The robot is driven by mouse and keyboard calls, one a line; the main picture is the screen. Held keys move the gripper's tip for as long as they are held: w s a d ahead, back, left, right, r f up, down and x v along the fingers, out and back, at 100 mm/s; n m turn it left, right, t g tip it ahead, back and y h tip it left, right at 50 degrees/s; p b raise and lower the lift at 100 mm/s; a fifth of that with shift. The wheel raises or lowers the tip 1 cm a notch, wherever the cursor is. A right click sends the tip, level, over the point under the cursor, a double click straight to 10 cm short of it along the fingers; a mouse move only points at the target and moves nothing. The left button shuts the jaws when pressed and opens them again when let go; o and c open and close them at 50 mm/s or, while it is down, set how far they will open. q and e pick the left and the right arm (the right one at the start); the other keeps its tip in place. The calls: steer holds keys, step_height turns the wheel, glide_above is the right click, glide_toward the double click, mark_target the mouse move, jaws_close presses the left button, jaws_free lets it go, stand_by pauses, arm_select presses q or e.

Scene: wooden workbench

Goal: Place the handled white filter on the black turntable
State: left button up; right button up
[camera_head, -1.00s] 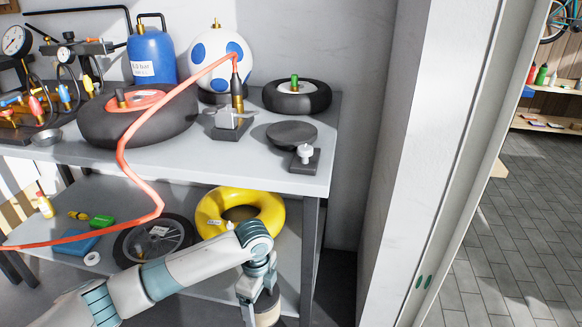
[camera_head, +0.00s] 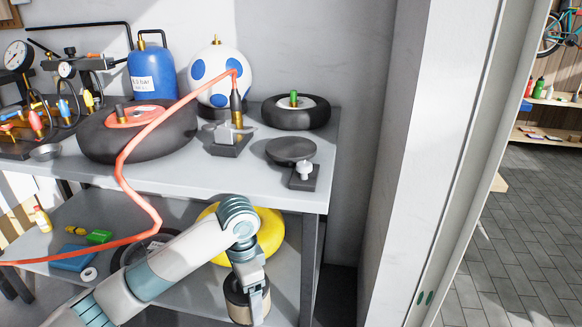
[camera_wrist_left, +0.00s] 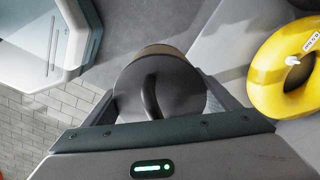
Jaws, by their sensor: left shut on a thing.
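My left gripper (camera_head: 248,288) is shut on a round filter (camera_head: 240,306) with a dark top and a pale tan side, below the upper shelf and in front of the bench's right end. In the left wrist view, the filter (camera_wrist_left: 165,100) sits between the fingers (camera_wrist_left: 160,105); its dark lid carries a curved handle. The black turntable (camera_head: 291,150) is a flat, empty disc near the right front of the upper shelf, above and right of the filter. My right gripper is not in view.
A black stand with a white knob (camera_head: 304,169) sits just in front of the turntable. A small wheel (camera_head: 296,111) and a metal stand (camera_head: 229,141) are behind and left. A yellow ring (camera_head: 270,235) lies on the lower shelf. The upper shelf's front edge (camera_head: 250,200) is above the filter.

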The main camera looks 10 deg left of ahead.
mark_target(236, 286)
arm_select(q)
steer(key=r+n, duration=0.3)
steer(key=r, duration=0.1)
steer(key=a+r+n, duration=0.1)
steer(key=r+n, duration=0.3)
steer(key=a+r+n, duration=0.1)
steer(key=r+n, duration=0.2)
steer(key=shift+s+r, duration=0.4)
steer(key=shift+d+r+n, duration=0.1)
steer(key=shift+r+n, duration=0.15)
steer(key=shift+n, duration=0.15)
steer(key=shift+w+d, duration=0.1)
steer(key=shift+d, duration=0.15)
steer(key=shift+a+f, duration=0.1)
steer(key=shift+a, duration=0.25)
